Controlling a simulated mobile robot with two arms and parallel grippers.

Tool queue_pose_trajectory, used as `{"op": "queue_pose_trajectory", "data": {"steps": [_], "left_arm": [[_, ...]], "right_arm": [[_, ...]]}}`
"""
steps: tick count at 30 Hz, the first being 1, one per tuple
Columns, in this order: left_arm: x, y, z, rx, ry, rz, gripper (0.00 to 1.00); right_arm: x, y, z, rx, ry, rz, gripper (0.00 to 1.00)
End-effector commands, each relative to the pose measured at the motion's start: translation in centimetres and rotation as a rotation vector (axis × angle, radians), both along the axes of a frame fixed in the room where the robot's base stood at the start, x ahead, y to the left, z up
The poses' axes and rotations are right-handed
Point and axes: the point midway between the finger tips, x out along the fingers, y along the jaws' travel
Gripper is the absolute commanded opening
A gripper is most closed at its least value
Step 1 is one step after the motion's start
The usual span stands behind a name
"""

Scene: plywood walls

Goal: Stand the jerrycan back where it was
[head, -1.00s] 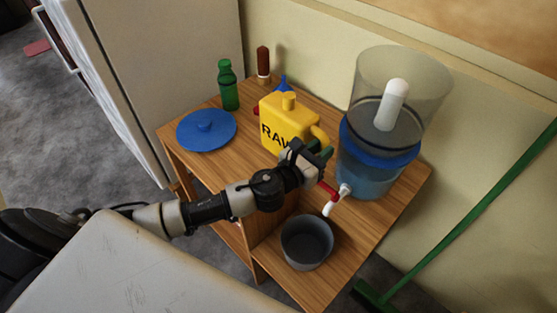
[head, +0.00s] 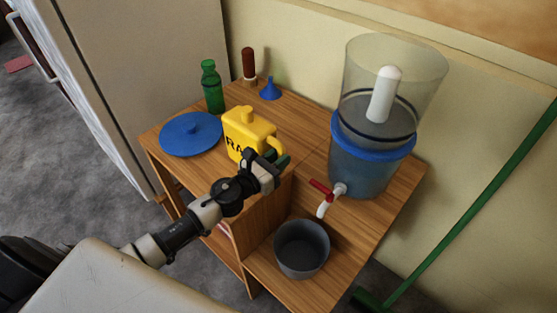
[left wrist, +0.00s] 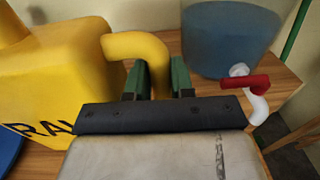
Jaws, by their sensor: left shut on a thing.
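The yellow jerrycan (head: 243,122), with dark lettering on its side, is upright or nearly so over the left half of the wooden stand, just right of the blue lid. My left gripper (head: 283,160) is shut on its handle, on the can's right side. In the left wrist view the green fingers (left wrist: 156,80) stand on either side of the yellow handle (left wrist: 135,45), and the jerrycan's body (left wrist: 60,75) fills the left. Its base is hidden behind my arm, so I cannot tell whether it touches the top. My right gripper is not in view.
The blue lid (head: 192,134), green bottle (head: 212,88), brown-topped bottle (head: 248,65) and blue funnel (head: 270,89) surround the jerrycan. Right are the water dispenser (head: 365,165) with its red-handled tap (head: 322,189) and a grey pot (head: 301,250). Bare wood lies between jerrycan and dispenser.

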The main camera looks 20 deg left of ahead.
Motion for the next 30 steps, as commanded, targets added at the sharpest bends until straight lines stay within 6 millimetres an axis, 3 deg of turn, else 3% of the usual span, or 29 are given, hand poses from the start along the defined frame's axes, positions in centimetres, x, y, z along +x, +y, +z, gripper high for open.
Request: {"op": "queue_pose_trajectory", "data": {"steps": [6, 7, 11, 22, 30], "left_arm": [[0.0, 0.0, -0.4, 0.001, -0.001, 0.000, 0.00], [0.0, 0.0, -0.2, 0.000, 0.000, 0.000, 0.27], [0.0, 0.0, -0.2, 0.000, 0.000, 0.000, 0.47], [0.0, 0.0, 0.3, 0.000, 0.000, 0.000, 0.48], [-4.3, 1.6, -0.4, 0.001, 0.003, -0.001, 0.48]], "right_arm": [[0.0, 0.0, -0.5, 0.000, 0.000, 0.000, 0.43], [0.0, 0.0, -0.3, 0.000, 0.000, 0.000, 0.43], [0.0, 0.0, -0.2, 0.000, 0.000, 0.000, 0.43], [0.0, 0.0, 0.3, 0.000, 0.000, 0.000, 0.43], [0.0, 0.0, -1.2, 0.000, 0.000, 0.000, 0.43]]}}
